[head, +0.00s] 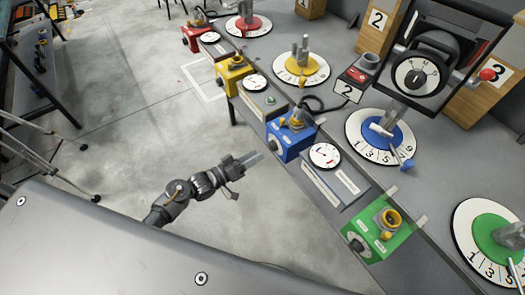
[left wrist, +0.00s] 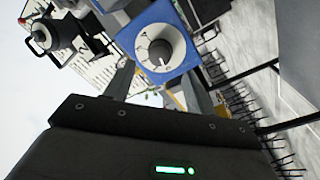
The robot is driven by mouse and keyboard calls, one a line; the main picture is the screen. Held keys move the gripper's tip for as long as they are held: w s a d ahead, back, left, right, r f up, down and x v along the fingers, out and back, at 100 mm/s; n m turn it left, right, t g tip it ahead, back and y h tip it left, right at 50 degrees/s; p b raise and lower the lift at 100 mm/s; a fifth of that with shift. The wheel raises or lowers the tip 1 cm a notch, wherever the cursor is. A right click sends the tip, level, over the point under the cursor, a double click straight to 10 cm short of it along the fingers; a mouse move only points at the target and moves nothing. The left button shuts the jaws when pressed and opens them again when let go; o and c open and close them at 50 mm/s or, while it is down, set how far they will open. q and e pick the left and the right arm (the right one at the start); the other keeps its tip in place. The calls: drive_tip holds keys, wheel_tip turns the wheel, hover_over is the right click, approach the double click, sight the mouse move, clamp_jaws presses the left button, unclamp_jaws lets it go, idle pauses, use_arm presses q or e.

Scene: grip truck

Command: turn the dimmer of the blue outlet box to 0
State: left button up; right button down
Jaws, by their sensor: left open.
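The blue outlet box (head: 285,147) stands at the table's near edge in the head view, with a yellow socket on top. In the left wrist view, the blue box (left wrist: 183,38) faces me with its round white dimmer dial (left wrist: 147,38) and a grey knob (left wrist: 160,49). The dial's marks are too small to read surely. My left gripper (head: 252,158) is open and empty, in front of and apart from the box. In the left wrist view its fingers (left wrist: 159,70) stand apart, either side below the dial. My right gripper is not in view.
The grey table (head: 315,110) carries a yellow box (head: 232,70), a red box (head: 193,40) and a green box (head: 376,228) along the same edge. A gauge unit (head: 326,157) stands beside the blue box. A numbered blue dial (head: 365,145) lies behind.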

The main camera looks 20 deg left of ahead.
use_arm(q)
drive_tip(key=v, duration=0.5)
drive_tip(key=shift+s+a, duration=0.1)
drive_tip(key=shift+a, duration=0.05)
idle(0.3)
drive_tip(key=s+a+f+m+g+y, duration=0.1)
drive_tip(key=s+a+f+g+y, duration=0.15)
drive_tip(key=f, duration=0.65)
drive_tip(key=s+a+f+g+y, duration=0.1)
drive_tip(key=s+a+f+y, duration=0.3)
drive_tip(key=f, duration=0.5)
drive_tip(key=s+a+f+m+g+y, duration=0.1)
drive_tip(key=s+a+f+g+y, duration=0.15)
drive_tip(key=f, duration=0.65)
drive_tip(key=s+a+f+m+g+y, duration=0.1)
drive_tip(key=s+f+g, duration=0.1)
drive_tip(key=s+f, duration=0.45)
drive_tip(key=s+a+f+g+y, duration=0.15)
drive_tip(key=s+f, duration=0.25)
drive_tip(key=s, duration=0.6)
drive_tip(key=s+d+f+g, duration=0.1)
drive_tip(key=s+d+g, duration=0.1)
drive_tip(key=s, duration=0.5)
drive_tip(key=s+d+f+g, duration=0.2)
drive_tip(key=s+d, duration=0.1)
drive_tip(key=s, duration=0.4)
